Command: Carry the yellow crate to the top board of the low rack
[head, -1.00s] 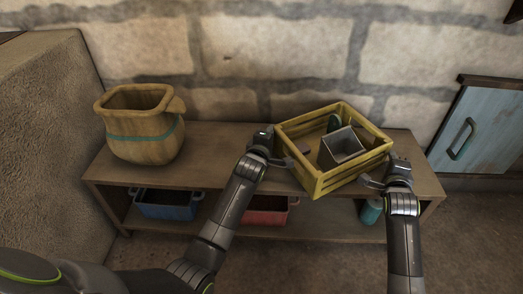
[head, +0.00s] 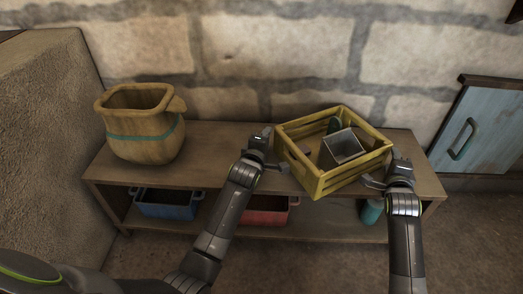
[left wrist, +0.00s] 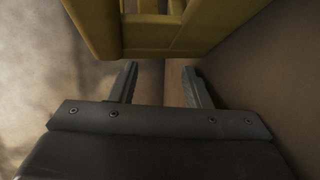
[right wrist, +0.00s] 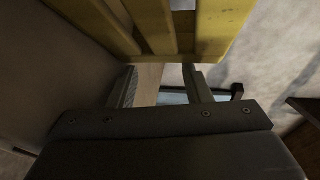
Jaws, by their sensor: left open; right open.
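The yellow crate (head: 318,183) sits at an angle on the top board of the low rack (head: 225,150). In the left wrist view, the crate (left wrist: 165,38) is just beyond the open fingers (left wrist: 160,82). My right gripper (head: 375,182) is open close to the crate's right side. In the right wrist view, the crate's slats (right wrist: 160,25) lie beyond the open fingers (right wrist: 160,85), with nothing between them.
A woven basket (head: 145,148) with a teal band stands on the rack's left end. On the lower shelf are a blue bin (head: 168,210), a red bin (head: 265,215) and a teal item (head: 371,211). A stone wall is behind; a blue cabinet (head: 480,130) stands right.

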